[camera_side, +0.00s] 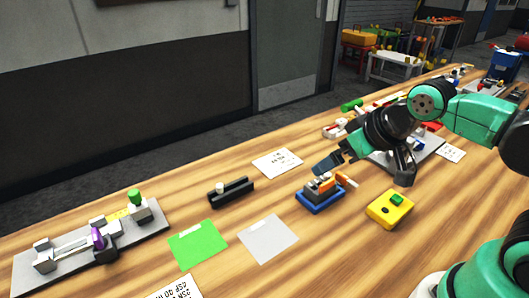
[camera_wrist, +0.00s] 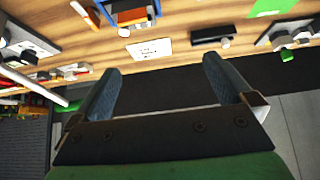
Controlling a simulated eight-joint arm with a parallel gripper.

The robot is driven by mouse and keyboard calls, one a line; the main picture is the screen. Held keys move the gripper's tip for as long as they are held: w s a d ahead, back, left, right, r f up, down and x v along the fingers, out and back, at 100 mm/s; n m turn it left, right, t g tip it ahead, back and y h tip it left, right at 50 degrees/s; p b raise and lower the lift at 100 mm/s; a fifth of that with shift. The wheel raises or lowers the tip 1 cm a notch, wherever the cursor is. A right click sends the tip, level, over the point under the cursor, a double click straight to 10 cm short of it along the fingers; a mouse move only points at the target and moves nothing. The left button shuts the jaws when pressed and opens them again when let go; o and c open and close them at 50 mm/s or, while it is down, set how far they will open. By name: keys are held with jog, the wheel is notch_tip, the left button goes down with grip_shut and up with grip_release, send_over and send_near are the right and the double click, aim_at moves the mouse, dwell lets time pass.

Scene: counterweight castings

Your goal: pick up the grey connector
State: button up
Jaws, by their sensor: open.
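A small blue base (camera_side: 318,204) on the wooden table holds grey and orange pieces. A grey piece (camera_side: 325,183) on it may be the grey connector, but it is too small to be sure. My gripper (camera_side: 324,166) is above and behind this base in the side view, tilted, and its fingers partly overlap the pieces there. In the wrist view, the two blue-grey fingers of my gripper (camera_wrist: 162,72) are apart with nothing between them. The blue base (camera_wrist: 105,10) is cut by the top edge there, with a grey piece (camera_wrist: 130,15) on it, ahead of the fingertips.
A yellow block (camera_side: 390,210) with a green top is right of the blue base. A black bar (camera_side: 231,192), a green card (camera_side: 197,246), a grey card (camera_side: 268,240) and a printed sheet (camera_side: 278,162) lie to the left. A grey fixture plate (camera_side: 150,230) is at far left.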

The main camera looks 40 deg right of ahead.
jog(key=g, duration=0.3)
send_over(323, 180)
jog(key=s+a, duration=0.1)
jog(key=s, duration=0.1)
jog(key=f, duration=0.5)
jog(key=shift+s+a+f, duration=0.1)
jog(key=shift+s+f, duration=0.1)
jog(key=shift+f, duration=0.15)
jog(key=shift+g, duration=0.3)
jog(key=shift+x, duration=2.9)
jog(key=c, duration=1)
jog(key=shift+c, duration=0.2)
jog(key=shift+r, duration=0.15)
